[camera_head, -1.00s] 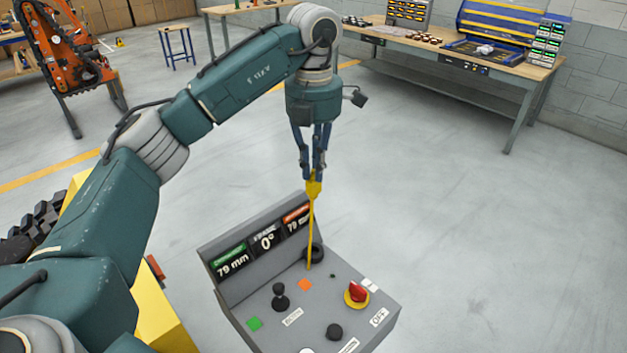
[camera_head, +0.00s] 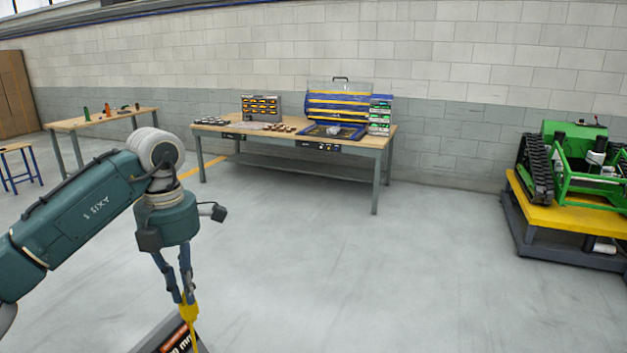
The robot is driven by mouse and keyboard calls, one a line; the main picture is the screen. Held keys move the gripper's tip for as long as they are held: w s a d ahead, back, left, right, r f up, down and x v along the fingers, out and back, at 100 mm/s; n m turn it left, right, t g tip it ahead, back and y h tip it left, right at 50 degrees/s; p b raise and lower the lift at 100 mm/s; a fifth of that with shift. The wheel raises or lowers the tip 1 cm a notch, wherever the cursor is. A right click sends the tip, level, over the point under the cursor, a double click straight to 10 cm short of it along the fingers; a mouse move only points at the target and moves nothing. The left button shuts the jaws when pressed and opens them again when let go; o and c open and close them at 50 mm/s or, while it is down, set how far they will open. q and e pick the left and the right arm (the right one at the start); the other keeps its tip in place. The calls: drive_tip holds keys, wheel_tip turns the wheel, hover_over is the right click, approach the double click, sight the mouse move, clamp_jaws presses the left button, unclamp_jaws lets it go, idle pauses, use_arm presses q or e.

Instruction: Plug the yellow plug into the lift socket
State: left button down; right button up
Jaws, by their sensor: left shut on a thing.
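My left gripper (camera_head: 183,296) is at the lower left of the head view, pointing down. It is shut on the yellow plug (camera_head: 189,311), and a yellow cable hangs from the plug beyond the bottom edge. Part of the grey control box (camera_head: 150,332) with its display shows below the plug, cut off by the frame. At the right, a lift with a yellow platform (camera_head: 565,216) carries a green tracked machine (camera_head: 580,165). I cannot make out a socket on the lift. My right gripper is not in view.
A long workbench (camera_head: 375,142) with an open blue and yellow case (camera_head: 338,108) and racks stands along the wall. A smaller table (camera_head: 98,119) and a stool (camera_head: 14,147) are at the left. The grey floor (camera_head: 400,270) between my arm and the lift is clear.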

sight(193, 315)
use_arm(q)
drive_tip(key=s+f+m, duration=0.1)
drive_tip(key=m, duration=0.1)
drive_tip(key=s+d+f+m, duration=0.1)
drive_tip(key=m, duration=0.2)
drive_tip(key=s+d+f+m+b, duration=0.1)
drive_tip(key=m, duration=0.1)
drive_tip(key=shift+d+f+m, duration=0.2)
drive_tip(key=shift+f+m, duration=0.1)
drive_tip(key=shift+f, duration=0.05)
use_arm(e)
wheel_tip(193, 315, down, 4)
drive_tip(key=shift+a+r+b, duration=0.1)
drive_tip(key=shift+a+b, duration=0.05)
drive_tip(key=shift+b, duration=1.1)
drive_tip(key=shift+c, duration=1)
use_arm(q)
drive_tip(key=s+d+f+m, duration=0.3)
drive_tip(key=s+f+m, duration=0.2)
drive_tip(key=s+m, duration=0.3)
drive_tip(key=s+d+f+m, duration=0.2)
drive_tip(key=s+f+m, duration=0.3)
drive_tip(key=m, duration=0.9)
drive_tip(key=s, duration=0.3)
drive_tip(key=shift+d, duration=0.4)
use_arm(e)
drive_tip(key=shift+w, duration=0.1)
